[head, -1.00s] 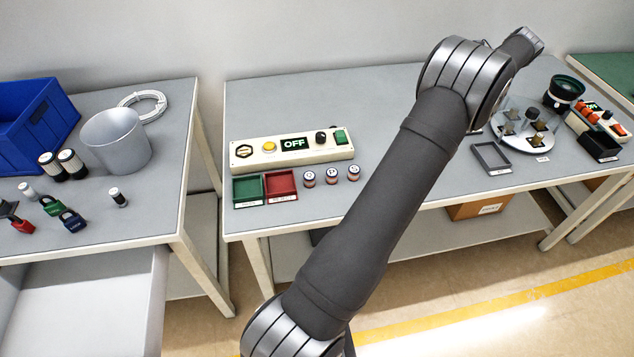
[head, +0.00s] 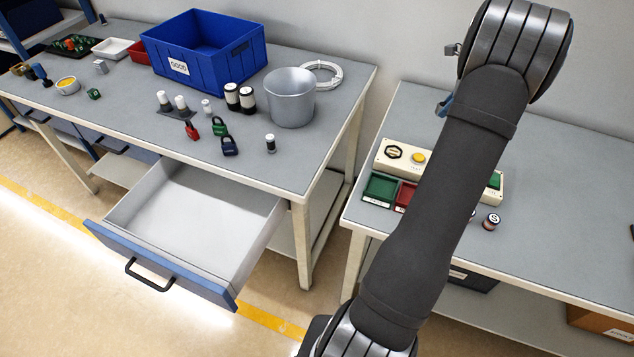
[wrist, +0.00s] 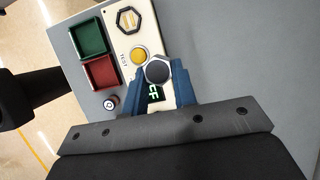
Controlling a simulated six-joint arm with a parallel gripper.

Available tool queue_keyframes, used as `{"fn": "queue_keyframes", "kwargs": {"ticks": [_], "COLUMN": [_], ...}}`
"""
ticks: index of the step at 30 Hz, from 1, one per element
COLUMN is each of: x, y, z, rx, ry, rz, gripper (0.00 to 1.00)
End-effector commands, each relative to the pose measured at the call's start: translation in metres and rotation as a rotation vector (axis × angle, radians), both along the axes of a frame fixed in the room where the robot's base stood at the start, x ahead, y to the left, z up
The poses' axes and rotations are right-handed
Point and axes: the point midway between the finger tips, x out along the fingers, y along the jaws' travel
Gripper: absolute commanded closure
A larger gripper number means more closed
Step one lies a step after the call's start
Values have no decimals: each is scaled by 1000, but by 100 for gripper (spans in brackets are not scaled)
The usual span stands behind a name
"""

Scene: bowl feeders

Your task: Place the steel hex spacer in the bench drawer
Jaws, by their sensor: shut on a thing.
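The steel hex spacer (wrist: 157,71) shows in the wrist view as a dark grey six-sided end between the blue fingertips. My gripper (wrist: 158,80) is shut on it, above the control panel on the right bench. In the head view only a bit of a blue finger (head: 445,104) shows beside my arm, and the spacer is hidden. The bench drawer (head: 190,214) is pulled out under the left bench. Its pale inside looks empty, and its blue front has a black handle. The gripper is well to the right of the drawer.
The left bench (head: 330,85) carries a blue bin (head: 205,50), a grey bucket (head: 290,98), padlocks and several small parts. The panel (head: 400,157) and the green (head: 380,188) and red trays lie under or near my arm. A floor gap separates the benches.

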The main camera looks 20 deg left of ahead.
Motion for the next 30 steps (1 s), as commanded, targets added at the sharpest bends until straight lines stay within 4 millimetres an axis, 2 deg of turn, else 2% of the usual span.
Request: {"fn": "queue_keyframes", "kwargs": {"ticks": [1, 6, 11, 15, 21, 27, 30], "x": [-6, -33, -69, -108, -172, -245, -283], "y": [30, 115, 188, 245, 315, 370, 390], "z": [1, 1, 0, 0, -1, -2, -3], "rx": [0, 0, 0, -1, 0, 0, -1], "ry": [0, 0, 0, 0, 0, 0, 0], "rz": [63, 266, 457, 622, 859, 1092, 1209], "gripper": [100, 100, 100, 100, 100, 100, 100]}}
